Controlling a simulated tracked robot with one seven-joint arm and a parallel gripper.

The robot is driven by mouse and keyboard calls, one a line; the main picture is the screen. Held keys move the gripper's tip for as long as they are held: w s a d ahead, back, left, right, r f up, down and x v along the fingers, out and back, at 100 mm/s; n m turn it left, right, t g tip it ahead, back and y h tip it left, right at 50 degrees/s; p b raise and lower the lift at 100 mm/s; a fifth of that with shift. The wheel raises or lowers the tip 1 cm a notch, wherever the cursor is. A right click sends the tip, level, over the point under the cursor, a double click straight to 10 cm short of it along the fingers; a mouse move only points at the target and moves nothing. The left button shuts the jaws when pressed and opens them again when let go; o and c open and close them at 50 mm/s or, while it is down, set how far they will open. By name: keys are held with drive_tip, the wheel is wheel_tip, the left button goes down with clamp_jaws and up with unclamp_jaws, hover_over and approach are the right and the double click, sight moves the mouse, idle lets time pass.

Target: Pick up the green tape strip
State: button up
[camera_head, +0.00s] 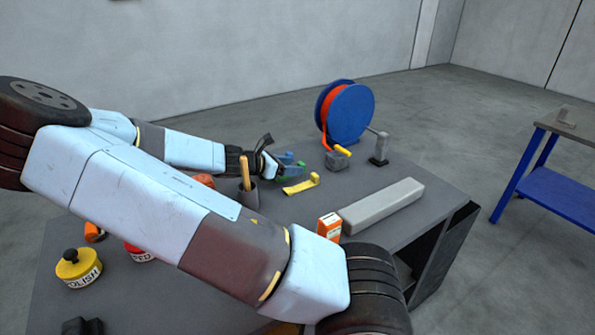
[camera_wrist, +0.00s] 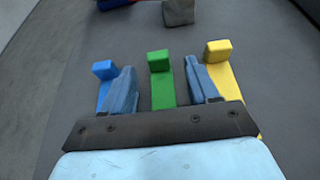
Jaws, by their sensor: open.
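The green tape strip (camera_wrist: 162,85) lies on the dark grey table top in the wrist view, with a raised block at its far end. My gripper (camera_wrist: 163,78) is open, with one finger on each side of the green strip and a gap to it on both sides. A blue strip (camera_wrist: 103,72) lies just left of the left finger, and a yellow strip (camera_wrist: 218,53) just right of the right finger. In the head view, my gripper (camera_head: 276,163) is low over the table, and the green strip is mostly hidden by it. The yellow strip (camera_head: 301,185) shows plainly there.
A blue reel with orange tape (camera_head: 347,112) stands behind, near a grey block (camera_head: 338,160). A dark cup with a wooden handle (camera_head: 247,192) stands close to my gripper. A long grey bar (camera_head: 382,205) and an orange box (camera_head: 329,227) lie to the right.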

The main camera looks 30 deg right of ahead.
drive_tip(key=shift+x, duration=1.75)
drive_tip(key=shift+w, duration=0.1)
drive_tip(key=shift+c, duration=0.2)
drive_tip(key=c, duration=1)
drive_tip(key=shift+c, duration=0.2)
drive_tip(key=shift+r, duration=0.1)
